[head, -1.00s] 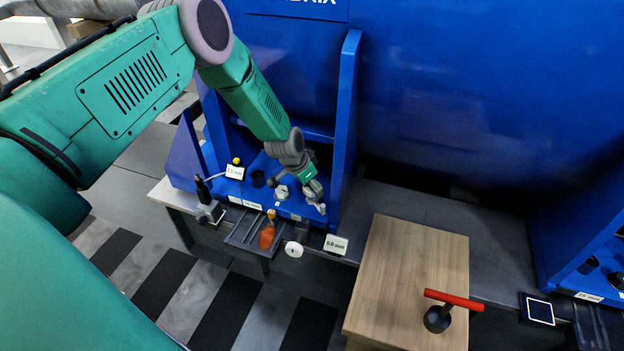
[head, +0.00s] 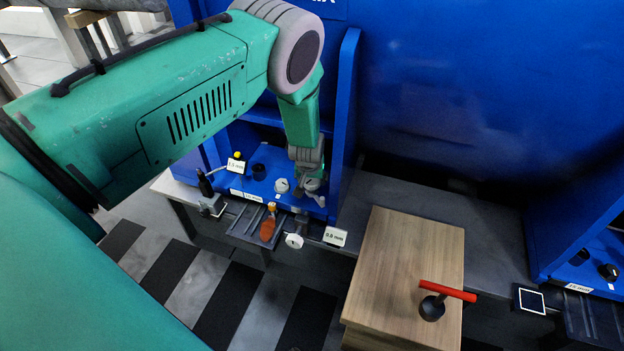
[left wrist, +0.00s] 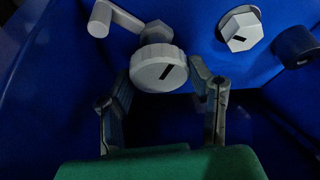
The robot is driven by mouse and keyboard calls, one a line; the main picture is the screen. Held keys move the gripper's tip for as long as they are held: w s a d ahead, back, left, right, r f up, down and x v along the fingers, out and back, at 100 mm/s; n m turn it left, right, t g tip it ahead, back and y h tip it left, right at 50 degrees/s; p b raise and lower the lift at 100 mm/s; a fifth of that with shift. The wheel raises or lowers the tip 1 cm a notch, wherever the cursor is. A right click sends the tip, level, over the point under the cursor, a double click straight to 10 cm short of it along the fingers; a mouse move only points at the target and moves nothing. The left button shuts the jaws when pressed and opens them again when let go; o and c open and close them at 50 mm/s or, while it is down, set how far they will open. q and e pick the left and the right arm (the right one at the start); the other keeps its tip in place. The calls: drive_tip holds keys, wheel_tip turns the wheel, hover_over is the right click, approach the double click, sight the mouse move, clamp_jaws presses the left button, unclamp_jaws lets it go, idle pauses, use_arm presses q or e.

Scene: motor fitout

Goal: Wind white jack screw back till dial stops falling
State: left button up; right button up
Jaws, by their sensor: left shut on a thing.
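A white crank handle (left wrist: 105,18) stands beside the knob. A white hex head with a black mark (left wrist: 240,30) is apart from the gripper; it also shows in the head view (head: 282,186). Another white knob (head: 294,241) faces out below the front edge. I cannot tell which display is the dial. My right gripper is out of view.
A blue upright plate (head: 346,110) stands close right of the gripper. A black cylinder (left wrist: 297,46) is near the hex head. Small white reading plates (head: 335,236) stand along the front. A wooden block (head: 395,270) bears a red-handled tool (head: 446,290).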

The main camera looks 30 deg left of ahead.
use_arm(q)
drive_tip(key=shift+r+n, duration=0.1)
drive_tip(key=shift+n, duration=0.2)
drive_tip(key=o, duration=1.2)
drive_tip(key=shift+c, duration=0.2)
drive_tip(key=v, duration=1.1)
drive_tip(key=shift+d+r, duration=0.25)
drive_tip(key=shift+r, duration=0.1)
drive_tip(key=shift+s, duration=0.15)
